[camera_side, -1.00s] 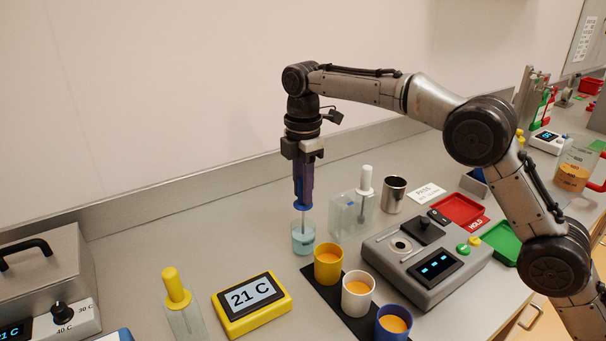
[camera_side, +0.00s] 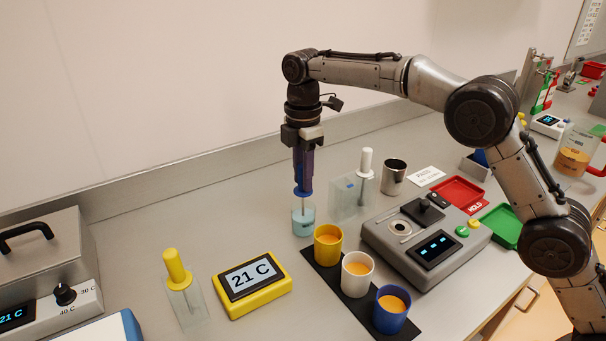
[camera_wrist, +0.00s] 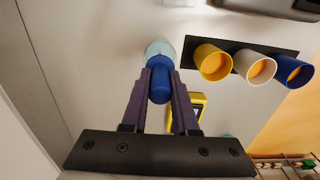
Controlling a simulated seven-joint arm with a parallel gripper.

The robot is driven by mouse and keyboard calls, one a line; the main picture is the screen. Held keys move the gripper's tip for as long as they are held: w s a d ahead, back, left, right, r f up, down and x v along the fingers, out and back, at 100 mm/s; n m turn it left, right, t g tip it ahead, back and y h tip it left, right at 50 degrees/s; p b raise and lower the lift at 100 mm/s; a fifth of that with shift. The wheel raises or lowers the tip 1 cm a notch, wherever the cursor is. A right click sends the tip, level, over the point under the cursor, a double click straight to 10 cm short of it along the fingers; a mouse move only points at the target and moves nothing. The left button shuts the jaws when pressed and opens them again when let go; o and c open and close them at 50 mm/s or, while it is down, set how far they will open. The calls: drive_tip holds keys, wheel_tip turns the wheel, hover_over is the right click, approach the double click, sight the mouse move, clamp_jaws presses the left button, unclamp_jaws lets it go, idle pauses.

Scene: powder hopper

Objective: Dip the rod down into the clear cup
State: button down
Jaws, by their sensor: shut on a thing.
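My gripper (camera_side: 303,180) points straight down and is shut on the blue handle of the rod (camera_side: 303,192). In the wrist view the blue handle (camera_wrist: 160,85) sits between the purple fingers of my gripper (camera_wrist: 160,72). The clear cup (camera_side: 303,222) holds pale blue liquid and stands on the bench directly below. The rod's thin shaft goes down inside the cup, and the blue collar is just above the rim. Where the tip ends in the liquid is hard to tell.
Yellow (camera_side: 328,243), white (camera_side: 357,275) and blue (camera_side: 391,309) cups stand on a black mat, close to the clear cup's right. A clear holder with a white-handled rod (camera_side: 365,175) stands behind right. A yellow thermometer (camera_side: 252,294) and yellow-handled rod (camera_side: 176,268) are in front left.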

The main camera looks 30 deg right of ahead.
drive_tip(key=shift+r, duration=0.1)
idle(0.4)
wheel_tip(320, 180, up, 7)
drive_tip(key=shift+w+f, duration=0.1)
drive_tip(key=shift+r, duration=0.6)
